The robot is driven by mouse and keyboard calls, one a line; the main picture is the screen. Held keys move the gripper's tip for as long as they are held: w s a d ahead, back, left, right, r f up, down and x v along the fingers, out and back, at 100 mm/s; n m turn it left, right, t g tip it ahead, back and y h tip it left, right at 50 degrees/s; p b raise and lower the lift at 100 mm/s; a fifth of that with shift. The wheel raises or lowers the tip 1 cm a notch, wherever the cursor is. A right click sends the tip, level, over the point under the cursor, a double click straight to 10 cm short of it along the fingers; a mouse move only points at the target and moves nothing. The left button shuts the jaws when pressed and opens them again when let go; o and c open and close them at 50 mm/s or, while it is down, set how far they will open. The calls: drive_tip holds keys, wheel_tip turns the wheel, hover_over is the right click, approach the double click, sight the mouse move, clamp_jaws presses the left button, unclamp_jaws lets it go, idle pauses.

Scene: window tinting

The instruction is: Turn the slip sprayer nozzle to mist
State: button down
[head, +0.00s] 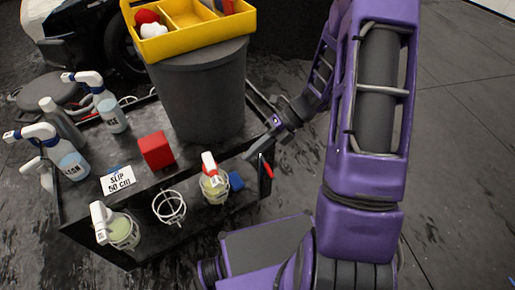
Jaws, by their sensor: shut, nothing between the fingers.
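A card reading "SLIP" with a second line (117,180) lies on the dark cart top. No bottle's own label legibly says slip, so I cannot tell which sprayer is meant. A bottle with a red and white spray head (214,185) sits in a wire ring at the cart's front edge. A bottle with a white spray head (121,232) sits in another ring at the front left. Their nozzle settings are too small to read. My gripper (251,154) is shut and empty above the cart's right side, up and right of the red-headed bottle, apart from it.
An empty wire ring (169,207) is between the two bottles. A red block (156,151) stands behind it. Several blue-and-white sprayers, including one marked WASH (73,168), stand at left. A grey bin (204,95) with a yellow tray (195,41) on top rises behind.

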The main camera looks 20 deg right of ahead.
sight(221, 179)
drive_tip(key=b+x, duration=0.1)
drive_tip(key=x, duration=0.8)
drive_tip(key=shift+b, duration=0.4)
drive_tip(key=shift+a+f+y+p, duration=0.1)
drive_tip(key=shift+f+y+p, duration=1)
drive_tip(key=shift+y, duration=0.4)
drive_tip(key=shift+f, duration=0.25)
drive_tip(key=shift+r, duration=0.1)
